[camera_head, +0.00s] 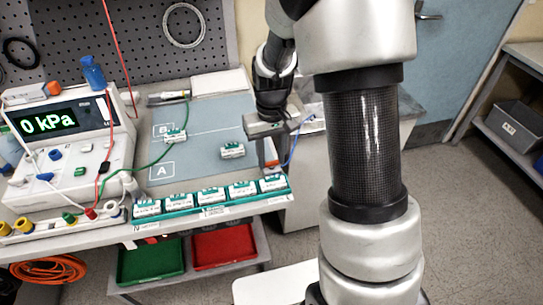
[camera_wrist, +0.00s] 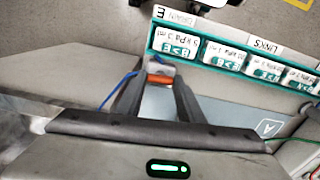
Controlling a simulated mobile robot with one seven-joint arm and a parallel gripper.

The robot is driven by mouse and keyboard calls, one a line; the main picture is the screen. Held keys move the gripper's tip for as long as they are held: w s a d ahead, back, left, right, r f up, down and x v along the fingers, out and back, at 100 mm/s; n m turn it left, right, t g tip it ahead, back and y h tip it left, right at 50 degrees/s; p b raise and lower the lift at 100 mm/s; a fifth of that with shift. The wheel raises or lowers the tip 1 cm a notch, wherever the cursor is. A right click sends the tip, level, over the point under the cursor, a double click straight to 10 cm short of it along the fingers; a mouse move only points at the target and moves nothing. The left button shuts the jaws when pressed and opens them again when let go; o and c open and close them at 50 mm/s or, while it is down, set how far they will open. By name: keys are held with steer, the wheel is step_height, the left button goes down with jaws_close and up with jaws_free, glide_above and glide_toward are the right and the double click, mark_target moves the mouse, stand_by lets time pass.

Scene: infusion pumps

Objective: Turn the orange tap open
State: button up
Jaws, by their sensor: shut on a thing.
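My gripper (camera_wrist: 158,92) points down at the front right of the blue-grey mat, near the right end of the row of labelled blocks. It also shows in the camera_head view (camera_head: 270,150). Its fingers are shut on a small orange piece, which looks like the orange tap (camera_wrist: 160,80). A little orange shows under the gripper in the camera_head view (camera_head: 272,163). A blue tube (camera_wrist: 118,86) runs beside the fingers. The fingers hide much of the tap, and I cannot tell how far it is turned.
Several white-and-green labelled blocks (camera_head: 208,196) line the front edge. Two similar blocks (camera_head: 175,136) (camera_head: 233,150) lie on the mat (camera_head: 195,112). A pressure box (camera_head: 60,125) reading 0 kPa stands left, with red and green tubes. Green (camera_head: 150,262) and red (camera_head: 222,248) trays sit below.

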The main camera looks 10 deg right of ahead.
mark_target(272, 162)
steer(key=n, duration=0.5)
steer(key=shift+n+p, duration=0.35)
steer(key=shift+n, duration=1.55)
steer(key=o, duration=1.1)
steer(key=shift+c, duration=0.2)
steer(key=shift+r, duration=0.1)
step_height(272, 162, up, 17)
steer(key=p, duration=0.1)
steer(key=shift+r+p, duration=0.2)
steer(key=shift+p, duration=0.2)
